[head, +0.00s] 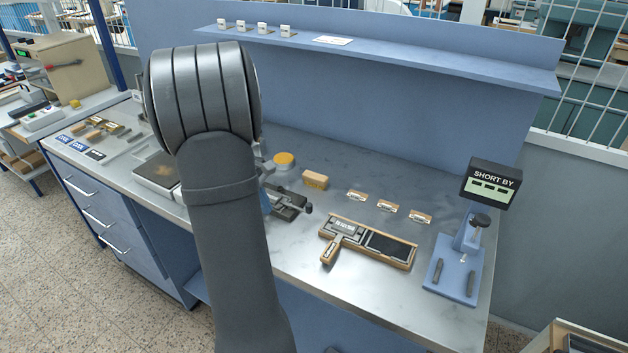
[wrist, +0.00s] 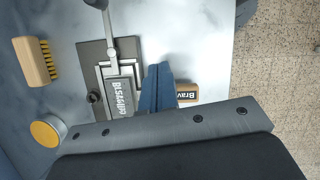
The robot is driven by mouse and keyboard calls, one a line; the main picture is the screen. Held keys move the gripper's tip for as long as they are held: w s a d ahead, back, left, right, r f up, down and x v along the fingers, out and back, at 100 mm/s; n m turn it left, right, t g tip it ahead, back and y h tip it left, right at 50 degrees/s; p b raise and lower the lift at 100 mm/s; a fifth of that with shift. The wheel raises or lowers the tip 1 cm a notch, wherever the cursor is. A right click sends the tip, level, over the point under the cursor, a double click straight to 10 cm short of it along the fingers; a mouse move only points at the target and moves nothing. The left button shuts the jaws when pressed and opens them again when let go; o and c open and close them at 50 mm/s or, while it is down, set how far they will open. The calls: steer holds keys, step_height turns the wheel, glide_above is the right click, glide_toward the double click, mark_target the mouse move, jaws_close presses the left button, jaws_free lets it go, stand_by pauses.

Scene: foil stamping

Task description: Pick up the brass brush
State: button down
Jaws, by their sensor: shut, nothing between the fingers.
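The brass brush (head: 315,180) is a wooden block lying on the metal benchtop, right of a yellow-topped tin. In the wrist view the brush (wrist: 35,62) is at the left edge, its yellow bristles facing right. My gripper (wrist: 157,68) shows in the wrist view as two blue fingers pressed together and empty. It is well apart from the brush, to its right in that view, over the edge of a dark plate fixture. In the head view my arm hides most of the gripper.
The dark plate fixture (wrist: 93,52) with a lettered block and lever lies between my fingers and the brush. The yellow-topped tin (head: 284,160) stands close to the brush. A wood-framed tray (head: 395,262), small holders (head: 387,206) and a "SHORT BY" stand (head: 455,265) are farther right.

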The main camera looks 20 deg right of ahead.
steer(key=c, duration=1)
jaws_free()
steer(key=shift+c, duration=0.2)
steer(key=w+d+r+m+y, duration=0.1)
steer(key=w+d+r+y, duration=0.1)
steer(key=w+d+r, duration=0.4)
step_height(320, 180, up, 6)
steer(key=t+y, duration=0.2)
steer(key=t, duration=0.1)
glide_above(315, 175)
steer(key=shift+m, duration=0.4)
steer(key=f, duration=1)
steer(key=shift+s+a+f, duration=0.1)
steer(key=shift+s+f, duration=0.2)
steer(key=shift+f, duration=0.1)
steer(key=shift+w+f, duration=0.15)
steer(key=shift+f, duration=1.3)
steer(key=shift+w+f, duration=0.1)
steer(key=shift+f, duration=1.35)
